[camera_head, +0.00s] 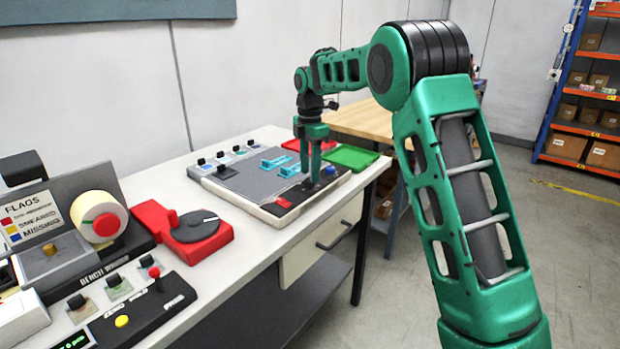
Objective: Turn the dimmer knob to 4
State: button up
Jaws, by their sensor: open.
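My gripper (310,177) points down over the front right part of a grey and black control panel (245,186) on the bench. Its two green fingers are apart, with nothing seen between them. The fingertips are close to the panel's black front strip; I cannot tell if they touch it. A blue round knob or button (330,171) sits just right of the fingers.
A red unit with a dark disc (194,226) stands left of the panel. The bench winder (68,240) and a black switch box (143,310) fill the near left. Light blue handles (277,161) rise from the panel. A green tray (350,157) lies behind my gripper.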

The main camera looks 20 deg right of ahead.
aim_at(310, 183)
jog(key=shift+f, duration=1.35)
jog(key=shift+c, duration=0.4)
grip_shut()
jog(key=c, duration=1)
grip_release()
jog(key=shift+r, duration=0.1)
